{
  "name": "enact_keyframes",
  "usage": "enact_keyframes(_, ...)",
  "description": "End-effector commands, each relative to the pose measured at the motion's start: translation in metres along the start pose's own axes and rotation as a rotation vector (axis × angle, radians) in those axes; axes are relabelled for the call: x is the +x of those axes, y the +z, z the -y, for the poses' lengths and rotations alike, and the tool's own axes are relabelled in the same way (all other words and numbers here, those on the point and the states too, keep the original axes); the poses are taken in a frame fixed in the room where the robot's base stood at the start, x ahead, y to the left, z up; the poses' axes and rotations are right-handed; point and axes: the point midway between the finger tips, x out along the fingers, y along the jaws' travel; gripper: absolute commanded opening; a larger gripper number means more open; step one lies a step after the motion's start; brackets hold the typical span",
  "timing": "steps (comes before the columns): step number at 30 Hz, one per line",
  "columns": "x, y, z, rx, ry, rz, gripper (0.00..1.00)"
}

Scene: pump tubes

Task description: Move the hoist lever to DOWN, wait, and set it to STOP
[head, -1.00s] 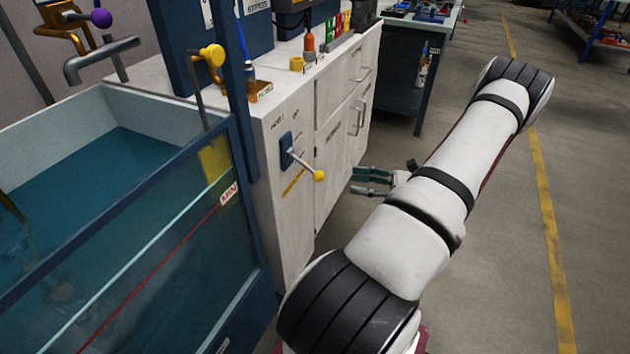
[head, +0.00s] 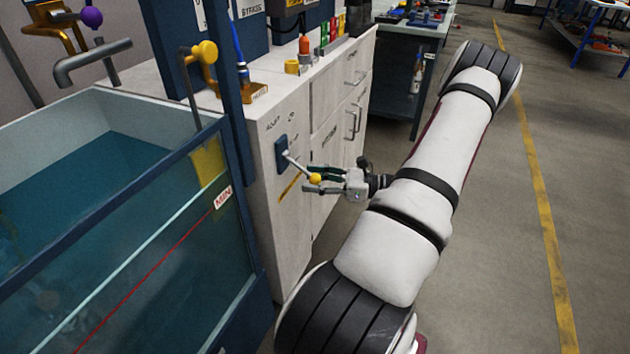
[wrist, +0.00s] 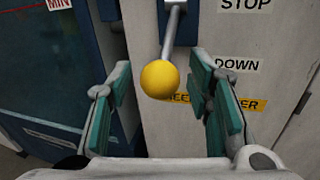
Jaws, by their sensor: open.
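The hoist lever (head: 298,166) is a metal rod with a yellow ball knob (head: 315,179), on a blue plate on the side of the white cabinet. My gripper (head: 312,180) is at the knob, its fingers pointing at the cabinet. In the wrist view the yellow knob (wrist: 160,79) is between the two green-padded fingers (wrist: 160,115), with a gap on each side. The gripper is open and holds nothing. The STOP label (wrist: 245,4) and the DOWN label (wrist: 236,65) are right of the rod. The knob hangs at about the height of DOWN.
A water tank (head: 170,150) with a blue frame and a MIN mark (head: 222,197) stands left of the lever. A yellow label (wrist: 250,104) is on the cabinet behind the knob. Bottles and fittings stand on the cabinet top.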

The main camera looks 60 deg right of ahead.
Motion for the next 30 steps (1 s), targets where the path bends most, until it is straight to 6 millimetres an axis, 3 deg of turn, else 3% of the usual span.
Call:
enact_keyframes(1,0.000,0.000,0.000,0.000,0.000,0.000,0.46)
enact_keyframes(7,0.000,0.000,0.000,0.000,0.000,0.000,0.01)
enact_keyframes(20,-0.003,0.006,-0.001,0.009,-0.003,-0.039,0.00)
enact_keyframes(30,-0.010,0.026,-0.004,0.053,-0.014,-0.210,0.00)
